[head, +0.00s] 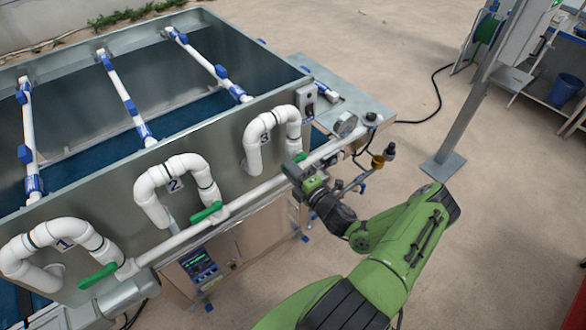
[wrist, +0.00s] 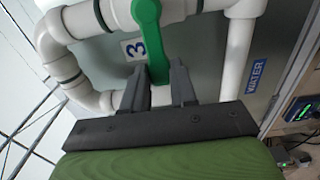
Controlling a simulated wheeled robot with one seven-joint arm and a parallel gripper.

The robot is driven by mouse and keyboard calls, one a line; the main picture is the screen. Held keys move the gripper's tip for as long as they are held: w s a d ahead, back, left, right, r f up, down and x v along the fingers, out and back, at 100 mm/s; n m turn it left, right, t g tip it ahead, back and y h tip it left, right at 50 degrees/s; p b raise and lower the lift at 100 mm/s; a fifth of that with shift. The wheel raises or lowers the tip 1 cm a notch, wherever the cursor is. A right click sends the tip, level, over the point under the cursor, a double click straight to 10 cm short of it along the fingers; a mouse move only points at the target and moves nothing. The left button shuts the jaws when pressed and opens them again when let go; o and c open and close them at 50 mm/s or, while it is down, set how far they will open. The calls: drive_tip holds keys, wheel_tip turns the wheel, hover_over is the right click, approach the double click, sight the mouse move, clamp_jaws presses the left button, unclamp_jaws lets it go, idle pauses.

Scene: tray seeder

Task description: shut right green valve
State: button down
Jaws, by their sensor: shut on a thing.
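The right green valve handle (wrist: 147,22) is on the white pipe by the loop marked 3. In the wrist view it runs down from the pipe, and its free end lies between the two dark fingers of my gripper (wrist: 159,78), which is shut on it. In the head view my gripper (head: 297,168) is at the white pipe below loop 3 and hides most of this handle; only a small green bit (head: 300,157) shows. The middle green handle (head: 206,212) and left green handle (head: 98,276) are clear of my gripper, both slanting to the pipe.
The metal tank (head: 110,185) stands at the left, with white pipe loops (head: 270,122) on its front wall. A gauge (head: 346,124) and brass fitting (head: 378,161) are right of my gripper. A grey post (head: 475,100) stands farther right; open floor lies between.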

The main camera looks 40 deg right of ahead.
idle(0.4)
drive_tip(key=c, duration=0.9)
unclamp_jaws()
drive_tip(key=s+b, duration=0.1)
drive_tip(key=s, duration=0.7)
drive_tip(key=s+b, duration=0.1)
drive_tip(key=s, duration=0.6)
drive_tip(key=shift+s+d, duration=0.2)
drive_tip(key=shift+s, duration=0.2)
